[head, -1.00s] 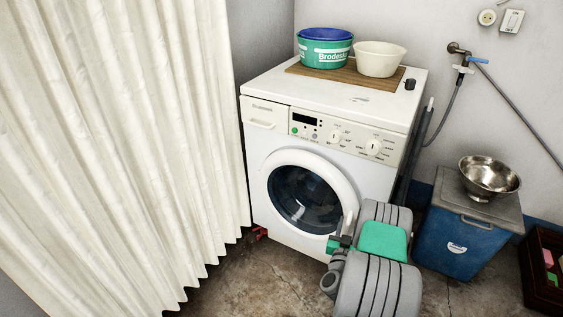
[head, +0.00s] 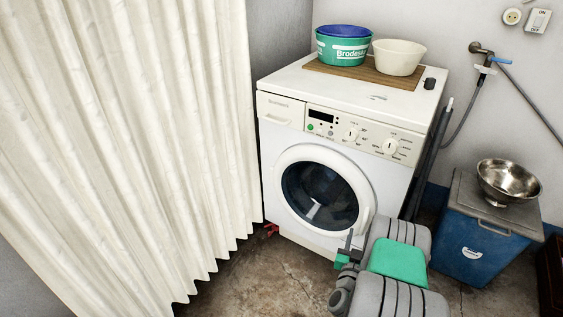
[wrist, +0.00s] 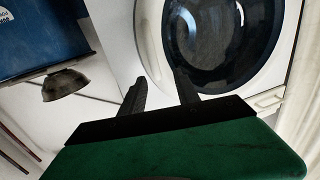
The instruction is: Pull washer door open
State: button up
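The white washer (head: 300,232) stands against the back wall, with its round dark-glass door (head: 318,195) on the front. The door looks shut, its white ring flush with the front. A pale handle (head: 365,217) shows at the ring's right edge. My gripper (head: 349,241) is in front of the washer, just below and left of the handle, partly hidden by my arm. In the wrist view, its two dark fingers (wrist: 160,82) are apart, in front of the door ring (wrist: 150,40). I see nothing held; whether a finger touches the door I cannot tell.
A blue box (head: 482,240) with a steel bowl (head: 508,181) stands right of the washer. A cream curtain (head: 130,150) hangs at the left. A green tub (head: 343,50) and a white basin (head: 398,58) rest on top. Bare floor (head: 260,280) lies in front.

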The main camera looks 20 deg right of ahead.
jog(key=w+a+r+n+y+p, duration=0.35)
jog(key=w+a+r, duration=0.25)
jog(key=r, duration=0.2)
jog(key=w+a+r+n+y+p, duration=0.3)
jog(key=w+a+r+y+p, duration=0.3)
jog(key=r, duration=0.3)
jog(key=s+a+r+n+g+y+p, duration=0.1)
jog(key=s+a+r+g+p, duration=0.1)
jog(key=a+r+p, duration=0.2)
jog(key=s+a+r+n+g+y+p, duration=0.1)
jog(key=s+a+r+g+p, duration=0.2)
jog(key=a+r, duration=0.6)
notch_tip(320, 180, up, 3)
jog(key=shift+s+r+p, duration=0.1)
jog(key=shift+s+p, duration=0.1)
jog(key=shift+p, duration=0.45)
